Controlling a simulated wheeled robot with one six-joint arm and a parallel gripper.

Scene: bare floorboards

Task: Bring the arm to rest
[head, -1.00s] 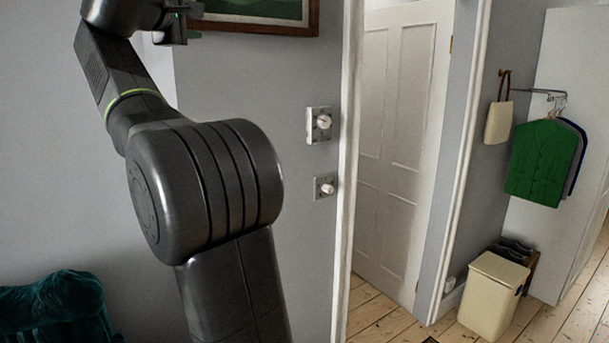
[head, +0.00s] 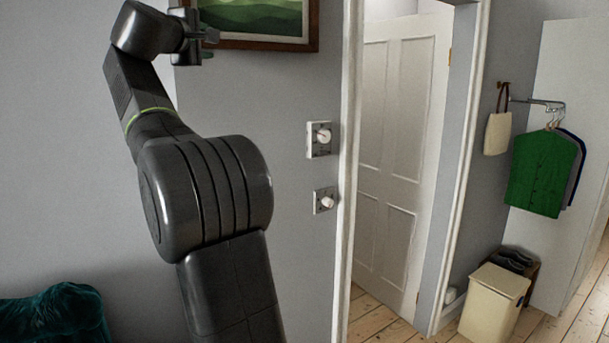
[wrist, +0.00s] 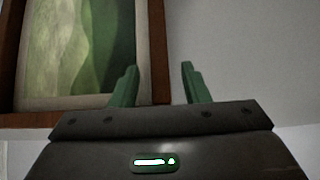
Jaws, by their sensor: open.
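My gripper (head: 207,44) is at the upper left of the head view, at the end of my raised, folded arm. It is in front of the grey wall, beside the lower left of a framed picture. In the wrist view its two green fingers (wrist: 158,86) stand apart with nothing between them. The wall and the framed picture (wrist: 75,55) lie beyond the fingers there.
Two wall plates with white knobs (head: 319,139) (head: 325,200) are right of my arm. A white door (head: 400,160) stands in a doorway. A green garment (head: 540,168) hangs at right above a cream bin (head: 492,300). A teal plush seat (head: 55,315) is at lower left.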

